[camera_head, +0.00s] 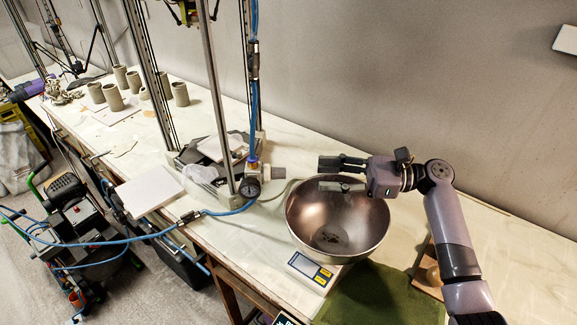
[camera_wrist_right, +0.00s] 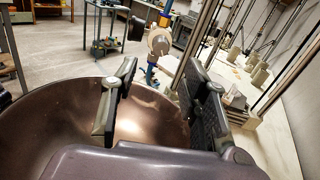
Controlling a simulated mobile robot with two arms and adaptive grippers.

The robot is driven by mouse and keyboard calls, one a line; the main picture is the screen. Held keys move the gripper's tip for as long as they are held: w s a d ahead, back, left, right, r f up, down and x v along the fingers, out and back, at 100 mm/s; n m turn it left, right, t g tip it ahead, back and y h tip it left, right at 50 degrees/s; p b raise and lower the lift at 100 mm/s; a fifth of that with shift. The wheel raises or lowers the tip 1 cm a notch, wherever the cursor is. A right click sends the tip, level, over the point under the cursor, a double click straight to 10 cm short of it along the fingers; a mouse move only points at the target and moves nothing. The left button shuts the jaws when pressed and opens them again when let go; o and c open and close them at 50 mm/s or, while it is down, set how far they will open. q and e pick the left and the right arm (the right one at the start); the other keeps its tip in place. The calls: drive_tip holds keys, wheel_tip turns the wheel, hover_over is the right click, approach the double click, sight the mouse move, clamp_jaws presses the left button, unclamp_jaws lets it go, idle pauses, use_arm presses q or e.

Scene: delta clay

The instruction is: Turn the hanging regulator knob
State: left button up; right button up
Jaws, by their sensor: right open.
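The regulator (camera_head: 253,172) hangs on the blue air hose beside a vertical post of the metal frame, above the table. Its pale knob (camera_head: 272,171) points right, towards my right gripper, and a round dark gauge (camera_head: 250,188) sits below. In the right wrist view the knob (camera_wrist_right: 159,42) shows face-on as a pale disc, beyond the fingers. My right gripper (camera_head: 332,174) is open and empty, above the steel bowl and to the right of the knob, with a clear gap between them. Its two fingers also show in the right wrist view (camera_wrist_right: 158,88). My left gripper is not in view.
The large steel bowl (camera_head: 309,215) stands under my right gripper, with a scale (camera_head: 311,268) at its front. A vertical post (camera_head: 219,110) stands left of the regulator. A blue hose (camera_head: 120,241) loops left. Clay cups (camera_head: 180,94) stand at the far left.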

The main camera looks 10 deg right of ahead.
sight(278, 173)
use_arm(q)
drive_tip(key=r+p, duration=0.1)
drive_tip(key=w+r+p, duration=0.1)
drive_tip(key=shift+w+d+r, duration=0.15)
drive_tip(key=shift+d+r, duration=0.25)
use_arm(e)
drive_tip(key=w+a, duration=0.2)
drive_tip(key=a, duration=0.7)
drive_tip(key=shift+s, duration=0.1)
drive_tip(key=shift+c, duration=0.3)
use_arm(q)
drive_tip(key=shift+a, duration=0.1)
use_arm(e)
clamp_jaws()
